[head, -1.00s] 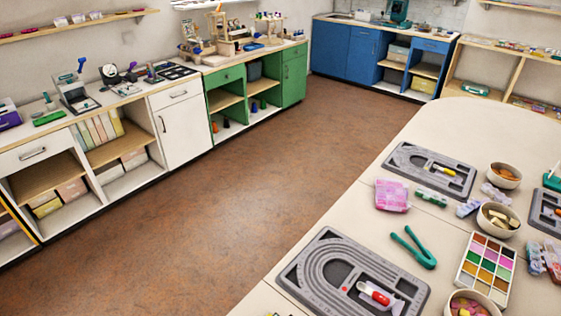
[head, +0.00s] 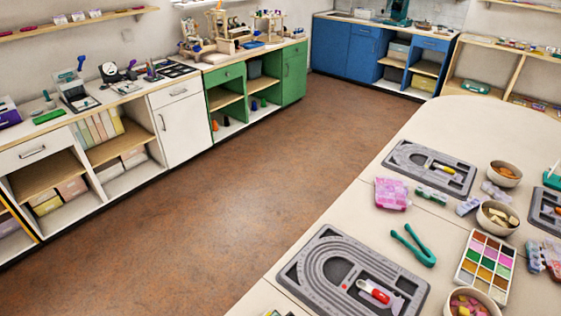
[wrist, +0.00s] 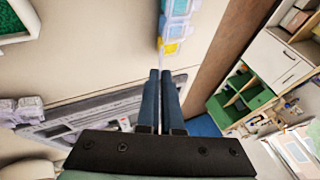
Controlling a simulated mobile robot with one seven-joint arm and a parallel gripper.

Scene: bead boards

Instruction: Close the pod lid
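My gripper (wrist: 160,72) shows only in the wrist view. Its two dark blue fingers are almost together, with a narrow pale slit between them and no held object visible. Just beyond the fingertips is a bead pod (wrist: 176,28) with blue and yellow compartments and clear, pale edges. I cannot tell whether the fingers touch it or how its lid stands. In the head view, small pods lie on the table, among them a pink one (head: 392,193), a green one (head: 432,195) and a lavender one (head: 468,206). I cannot tell which is the pod at my fingers.
Grey bead boards (head: 315,262) lie on the pale table, one also below my fingers in the wrist view (wrist: 90,112). Green tweezers (head: 414,246), a paint-like colour tray (head: 486,264) and bowls (head: 497,217) stand nearby. The brown floor (head: 230,190) is clear.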

